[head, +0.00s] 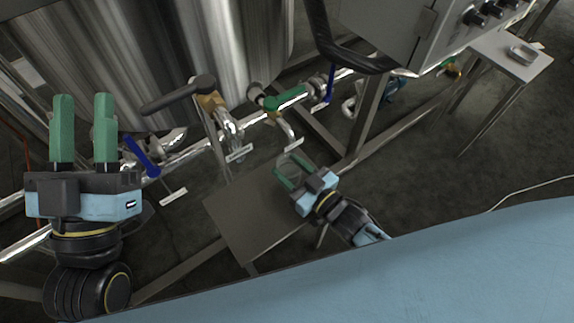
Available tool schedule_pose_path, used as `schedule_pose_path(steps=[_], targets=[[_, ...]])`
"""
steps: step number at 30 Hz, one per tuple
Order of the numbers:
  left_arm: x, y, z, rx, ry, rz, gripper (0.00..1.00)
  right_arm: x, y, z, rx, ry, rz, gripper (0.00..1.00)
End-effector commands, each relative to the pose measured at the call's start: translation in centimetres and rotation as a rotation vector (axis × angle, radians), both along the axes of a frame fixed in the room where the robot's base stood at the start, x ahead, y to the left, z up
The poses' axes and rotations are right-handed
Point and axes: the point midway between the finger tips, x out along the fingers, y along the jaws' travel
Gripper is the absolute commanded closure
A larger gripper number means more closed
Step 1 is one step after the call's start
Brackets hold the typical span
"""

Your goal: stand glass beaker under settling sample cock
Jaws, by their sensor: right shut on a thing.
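A clear glass beaker (291,161), faint against the dark background, is held between the green fingers of my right gripper (289,172). My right gripper is shut on it, over the far right part of a grey metal stand (238,215). A cock with a green handle (285,98) and a bent metal spout (290,131) is just above the beaker in the picture. I cannot tell whether the beaker touches the stand or is directly under the spout. The label (293,145) is too small to read. My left gripper (82,130) is open, empty and pointing up at the left.
Another cock with a dark handle (179,94) and brass body is left of the green one. Blue-handled valves (140,156) sit on the pipes. A steel tank (180,50) is behind. A side table (510,58) at the upper right bears a small clear dish.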

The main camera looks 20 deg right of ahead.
Motion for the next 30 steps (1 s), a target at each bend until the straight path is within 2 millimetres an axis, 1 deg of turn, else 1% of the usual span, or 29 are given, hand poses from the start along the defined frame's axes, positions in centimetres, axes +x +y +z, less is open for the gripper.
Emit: schedule_pose_path(steps=[9,13,14,18,26,30], targets=[[-0.17,0.04,0.20,-0.006,-0.020,0.000,0.64,-0.02,-0.05,-0.01,0.000,-0.001,0.000,0.81],[-0.32,0.08,0.23,-0.012,-0.040,0.000,0.64,-0.02,-0.05,-0.42,0.000,0.000,0.000,0.81],[-0.35,0.10,0.33,-0.013,-0.044,0.000,0.64,-0.04,-0.05,-0.41,0.000,0.000,0.000,0.52],[-0.32,0.09,0.36,-0.013,-0.042,0.000,0.64,-0.05,-0.05,-0.35,0.000,0.000,0.000,0.34],[-0.31,0.08,0.36,-0.012,-0.041,0.000,0.64,-0.05,-0.05,-0.33,0.000,0.000,0.000,0.33],[-0.14,0.03,0.41,-0.007,-0.024,0.000,0.64,-0.08,-0.08,0.12,0.000,0.000,0.000,0.33]])
